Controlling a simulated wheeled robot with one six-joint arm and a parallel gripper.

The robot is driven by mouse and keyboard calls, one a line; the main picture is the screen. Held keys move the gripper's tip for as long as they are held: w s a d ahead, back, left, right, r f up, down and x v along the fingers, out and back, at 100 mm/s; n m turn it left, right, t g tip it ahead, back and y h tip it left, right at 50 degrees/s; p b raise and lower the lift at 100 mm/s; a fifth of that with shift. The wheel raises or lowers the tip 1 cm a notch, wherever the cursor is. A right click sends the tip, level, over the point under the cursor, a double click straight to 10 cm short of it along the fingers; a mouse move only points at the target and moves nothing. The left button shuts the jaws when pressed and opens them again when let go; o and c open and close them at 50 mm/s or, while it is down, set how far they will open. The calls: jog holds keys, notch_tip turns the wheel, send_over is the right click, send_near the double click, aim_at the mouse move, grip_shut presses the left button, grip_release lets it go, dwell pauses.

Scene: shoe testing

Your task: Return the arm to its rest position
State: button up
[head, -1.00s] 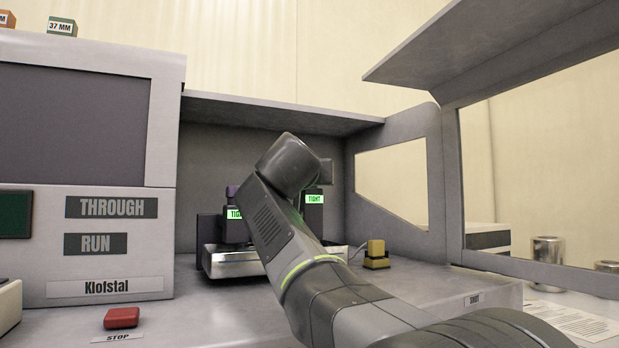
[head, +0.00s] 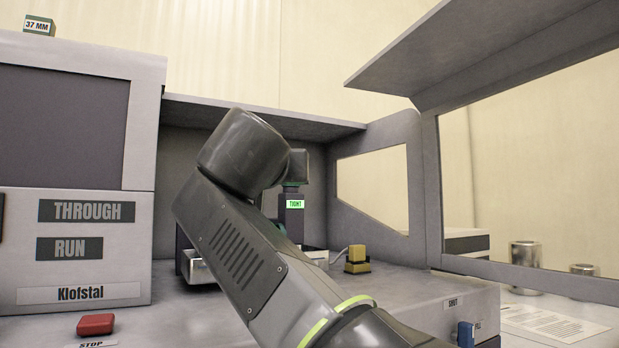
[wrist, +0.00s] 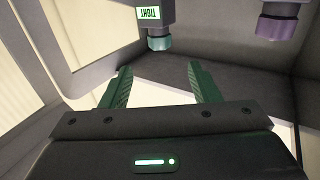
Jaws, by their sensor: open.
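My arm rises across the middle of the head view, and its own links hide the gripper there. In the wrist view my gripper (wrist: 158,85) shows two green ridged fingers, spread apart with nothing between them. Beyond the fingers, a dark block with a green TIGHT label (wrist: 149,13) has a green knob (wrist: 159,43) under it. A purple knob (wrist: 276,26) is at the upper right, apart from the fingers. In the head view the green TIGHT label also shows (head: 295,204) just right of my arm, inside the grey booth.
A metal tray (head: 197,268) is partly hidden behind my arm. A yellow block (head: 357,255) stands on the bench to its right. A raised grey flap (head: 480,45) overhangs the right side. A red STOP button (head: 96,324) is at the front left. Metal cans (head: 525,265) stand at the right.

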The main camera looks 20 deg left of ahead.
jog(key=shift+s+d, duration=0.1)
jog(key=shift+s, duration=0.35)
jog(key=shift+w, duration=0.15)
jog(key=x, duration=1.3)
jog(key=shift+w, duration=0.3)
jog(key=shift+s, duration=0.15)
jog(key=shift+w, duration=0.2)
jog(key=shift+w+r+n+y+p, duration=0.1)
jog(key=shift+r+n+y+p, duration=0.2)
jog(key=shift+p, duration=0.6)
jog(key=shift+n+g+y+p, duration=0.5)
jog(key=shift+y+p, duration=0.35)
jog(key=shift+y, duration=0.05)
jog(key=shift+n+p, duration=0.3)
jog(key=shift+p, duration=0.15)
jog(key=shift+g+y+p, duration=0.3)
jog(key=shift+y+p, duration=0.4)
jog(key=shift+p, duration=0.1)
